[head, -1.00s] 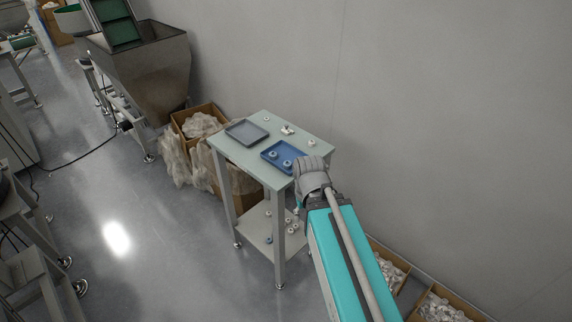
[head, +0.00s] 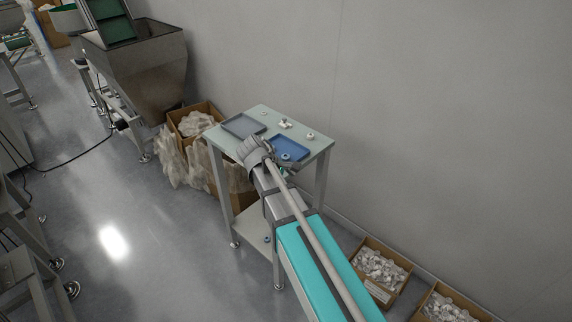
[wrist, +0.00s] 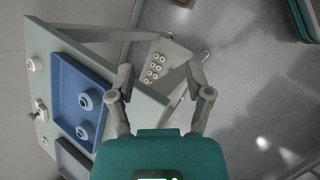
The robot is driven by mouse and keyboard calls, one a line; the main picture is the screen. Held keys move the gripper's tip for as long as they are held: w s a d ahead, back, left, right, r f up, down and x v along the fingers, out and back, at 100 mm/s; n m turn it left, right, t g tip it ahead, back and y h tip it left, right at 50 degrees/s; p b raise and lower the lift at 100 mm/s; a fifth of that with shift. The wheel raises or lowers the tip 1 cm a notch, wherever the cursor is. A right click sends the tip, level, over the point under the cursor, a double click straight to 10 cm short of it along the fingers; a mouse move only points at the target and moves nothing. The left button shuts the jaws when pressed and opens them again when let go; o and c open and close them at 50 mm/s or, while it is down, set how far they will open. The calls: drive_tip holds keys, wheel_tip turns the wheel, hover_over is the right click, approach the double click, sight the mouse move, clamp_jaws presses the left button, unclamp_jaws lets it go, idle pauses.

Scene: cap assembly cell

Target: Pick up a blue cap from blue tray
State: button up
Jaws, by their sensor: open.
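The blue tray (head: 298,151) lies on the small table, with one blue cap (head: 287,156) showing in it in the head view. The wrist view shows the blue tray (wrist: 84,65) at the left, with two ring-shaped blue caps, one higher (wrist: 87,101) and one lower (wrist: 83,132). My gripper (wrist: 159,66) is open and empty, its fingers spread over the table's edge and the lower shelf, to the right of the caps in that view. In the head view my gripper (head: 262,148) is at the table's front side, and my arm hides part of the tray.
A grey tray (head: 258,122) lies left of the blue tray. Small white parts (head: 285,124) stand along the table's wall side. White caps (wrist: 155,68) rest on the lower shelf. Cardboard boxes (head: 382,266) stand on the floor; the wall is close behind.

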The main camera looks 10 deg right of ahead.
drive_tip(key=w+a+n+h+b, duration=0.1)
drive_tip(key=w+n, duration=0.1)
drive_tip(key=w+a+n+t+h, duration=0.1)
drive_tip(key=w+a, duration=0.1)
drive_tip(key=w, duration=0.1)
drive_tip(key=w+a+n+h+b, duration=0.1)
drive_tip(key=w+a+n, duration=0.1)
drive_tip(key=shift+w+r+n+b, duration=0.2)
drive_tip(key=shift+r+n+b, duration=0.1)
drive_tip(key=w+a+r+n+t+h+b, duration=0.1)
drive_tip(key=w+a+r+n+t+h, duration=0.1)
drive_tip(key=w+a+n, duration=0.2)
drive_tip(key=shift+a+r+n+h+b, duration=0.15)
drive_tip(key=shift+a+n+h+b, duration=0.2)
drive_tip(key=shift+a, duration=0.25)
drive_tip(key=shift+w, duration=0.1)
drive_tip(key=b, duration=0.3)
approach(285, 155)
drive_tip(key=x, duration=0.4)
drive_tip(key=shift+d, duration=0.1)
drive_tip(key=shift+w+d+f, duration=0.1)
drive_tip(key=shift+d+f, duration=0.15)
drive_tip(key=shift+d, duration=0.1)
drive_tip(key=shift+d, duration=0.1)
drive_tip(key=shift+b+x, duration=1.15)
drive_tip(key=shift+x, duration=1.35)
